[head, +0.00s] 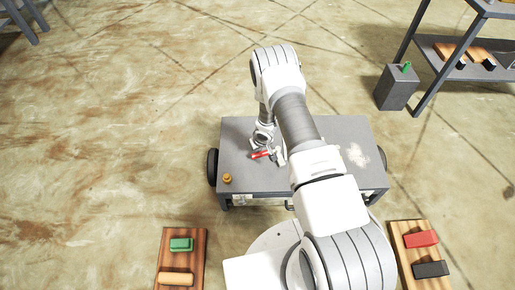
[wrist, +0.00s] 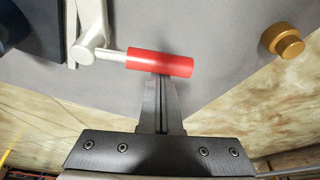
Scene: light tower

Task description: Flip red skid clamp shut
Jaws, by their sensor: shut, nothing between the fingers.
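The red skid clamp handle (wrist: 160,64) is a red cylinder on a pale metal rod, joined to a white clamp arm (wrist: 90,35) at the upper left of the wrist view. In the head view the red handle (head: 260,155) lies on the grey cart top, left of my arm. My gripper (wrist: 161,80) is shut and empty. Its closed fingertips are right at the handle's lower edge in the wrist view and seem to meet it; whether they touch is unclear. In the head view my wrist partly covers the clamp.
The grey wheeled cart (head: 340,180) carries a brass knob (head: 227,178), also in the wrist view (wrist: 283,40). Wooden boards with a green block (head: 181,245) and a red block (head: 421,239) flank my base. A shelf (head: 435,50) and grey box (head: 396,88) stand at upper right.

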